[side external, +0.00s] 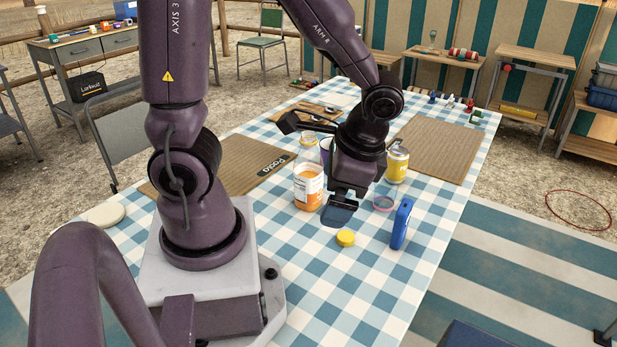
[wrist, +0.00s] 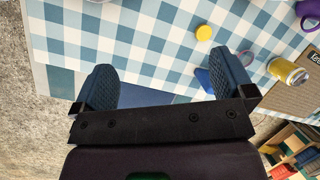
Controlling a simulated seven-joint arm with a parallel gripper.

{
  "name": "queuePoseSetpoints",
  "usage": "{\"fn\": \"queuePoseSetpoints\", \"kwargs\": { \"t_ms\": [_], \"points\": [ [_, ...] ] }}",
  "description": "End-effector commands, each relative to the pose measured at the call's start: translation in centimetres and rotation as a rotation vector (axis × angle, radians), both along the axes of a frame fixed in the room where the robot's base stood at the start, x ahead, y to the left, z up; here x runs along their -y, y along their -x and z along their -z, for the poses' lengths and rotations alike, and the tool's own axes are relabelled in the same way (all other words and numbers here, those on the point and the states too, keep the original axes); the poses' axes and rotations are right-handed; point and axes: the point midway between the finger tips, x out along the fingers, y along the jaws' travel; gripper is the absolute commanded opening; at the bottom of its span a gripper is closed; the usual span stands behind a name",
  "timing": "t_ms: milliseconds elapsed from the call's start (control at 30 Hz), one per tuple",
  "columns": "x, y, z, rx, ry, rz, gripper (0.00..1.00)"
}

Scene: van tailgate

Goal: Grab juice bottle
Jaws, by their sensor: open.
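The juice bottle (side external: 308,187), clear with orange contents and a white label, stands upright on the checked tablecloth in the side external view. My gripper (side external: 345,208) is just right of it there, pointing down over the cloth, apart from the bottle as far as I can tell. I cannot make out the bottle in the wrist view.
A yellow cap (side external: 346,238), a blue box (side external: 401,224), a pink ring (side external: 384,203) and a yellow can (side external: 397,164) are near my gripper. A purple mug (wrist: 309,10) is partly in the wrist view. Woven mats (side external: 436,148) lie on the table. The front cloth is clear.

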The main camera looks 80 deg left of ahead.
Motion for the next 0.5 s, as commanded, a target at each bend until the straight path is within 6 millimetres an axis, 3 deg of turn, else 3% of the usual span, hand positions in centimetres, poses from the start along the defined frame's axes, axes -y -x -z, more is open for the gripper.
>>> {"fn": "queuePoseSetpoints", "kwargs": {
  "t_ms": [33,200,500],
  "points": [
    [-0.5,0.4,1.6,-0.089,-0.044,0.034,1.00],
    [-2.7,1.7,5.7,-0.350,-0.205,0.165,1.00],
    [-7.7,3.8,11.6,-0.769,-0.519,0.479,1.00]
  ]
}}
